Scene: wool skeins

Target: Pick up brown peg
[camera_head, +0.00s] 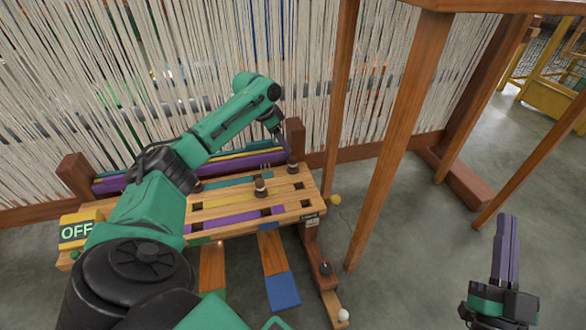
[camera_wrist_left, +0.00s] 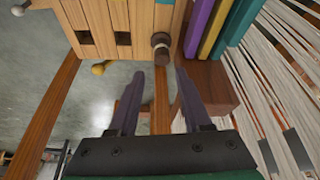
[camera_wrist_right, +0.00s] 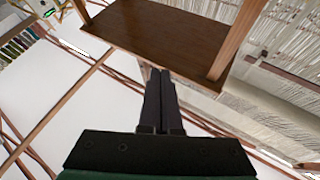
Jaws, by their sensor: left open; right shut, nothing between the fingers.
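A small brown peg (camera_head: 292,168) with a dark cap stands at the far right corner of the slotted wooden board (camera_head: 237,195). A second brown peg (camera_head: 260,188) stands on the board nearer its middle. My left gripper (camera_head: 287,140) is open and empty, just above and beside the far right peg. In the left wrist view, one brown peg (camera_wrist_left: 161,48) shows just beyond the gap between the open fingers (camera_wrist_left: 160,74), not clasped. My right gripper (camera_head: 508,218) is shut and empty, off to the right over the floor; its closed fingers show in the right wrist view (camera_wrist_right: 160,75).
A loom with hanging pale threads (camera_head: 180,70) stands behind the board. Wooden posts (camera_head: 395,130) rise between my two arms. A yellow OFF box (camera_head: 77,230) sits at left, and a yellow knob (camera_head: 335,200) projects at right. The floor around my right gripper is clear.

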